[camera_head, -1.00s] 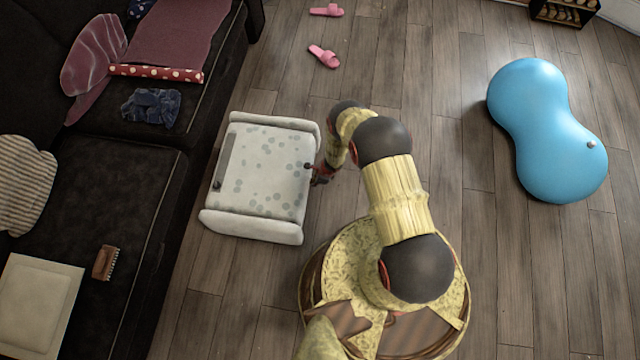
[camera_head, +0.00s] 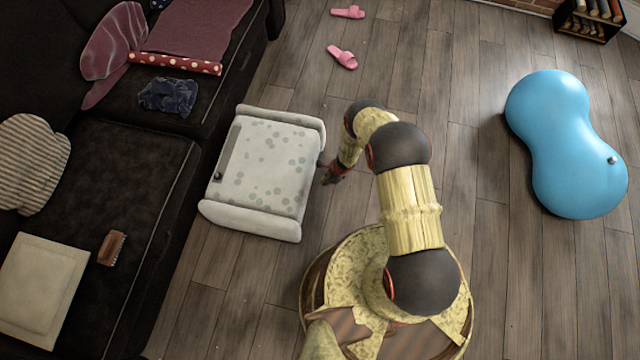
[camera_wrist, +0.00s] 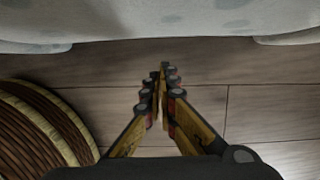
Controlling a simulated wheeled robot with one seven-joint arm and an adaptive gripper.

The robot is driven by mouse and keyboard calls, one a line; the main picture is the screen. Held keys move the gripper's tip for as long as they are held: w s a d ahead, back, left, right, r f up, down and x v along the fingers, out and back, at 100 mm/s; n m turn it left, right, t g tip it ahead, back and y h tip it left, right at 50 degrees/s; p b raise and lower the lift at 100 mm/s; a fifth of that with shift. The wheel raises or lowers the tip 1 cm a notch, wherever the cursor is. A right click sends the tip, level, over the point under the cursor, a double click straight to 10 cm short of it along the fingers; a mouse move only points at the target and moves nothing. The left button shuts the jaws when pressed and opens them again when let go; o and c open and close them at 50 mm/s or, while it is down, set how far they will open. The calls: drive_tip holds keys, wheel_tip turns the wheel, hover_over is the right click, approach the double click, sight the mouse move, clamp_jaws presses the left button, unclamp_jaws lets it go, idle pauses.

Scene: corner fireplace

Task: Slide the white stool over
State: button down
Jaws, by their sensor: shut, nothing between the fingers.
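The white stool (camera_head: 262,170), with grey spots on its seat and raised padded ends, stands on the wooden floor beside the dark sofa. A dark knob shows near its left side. My gripper (camera_head: 324,171) is low at the stool's right side, pointing at it. In the wrist view, the stool's pale lower edge (camera_wrist: 180,25) fills the top. My gripper's fingers (camera_wrist: 163,72) come together, shut and empty, just short of it. A strip of floor shows between the tips and the stool.
The dark sofa (camera_head: 150,200) runs along the left, close to the stool. A blue peanut ball (camera_head: 568,145) lies at the right. Pink slippers (camera_head: 343,57) lie on the floor at the back. Floor is clear behind the stool and between my arm and the ball.

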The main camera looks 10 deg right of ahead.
drive_tip(key=p+v, duration=0.4)
drive_tip(key=v, duration=0.6)
drive_tip(key=s+a+r+n+g+y, duration=0.2)
drive_tip(key=s+a+r+n+g, duration=0.1)
drive_tip(key=s+a+r+n, duration=0.35)
drive_tip(key=s+d+r+n+g+h, duration=0.2)
drive_tip(key=r+n, duration=0.8)
drive_tip(key=r, duration=2.7)
drive_tip(key=s+d+r+n+t+h, duration=0.1)
drive_tip(key=s+d+r+n+t, duration=0.1)
drive_tip(key=r, duration=1)
drive_tip(key=s+d+r+n+t+h, duration=0.1)
drive_tip(key=s+d+r+n+t, duration=0.1)
drive_tip(key=s+r+t, duration=0.2)
drive_tip(key=s+d+r+n+t+h, duration=0.1)
drive_tip(key=s+r, duration=0.7)
drive_tip(key=r, duration=1.2)
drive_tip(key=shift+s+d+n+t, duration=0.25)
drive_tip(key=shift+d+n+t, duration=0.5)
drive_tip(key=shift+t, duration=0.35)
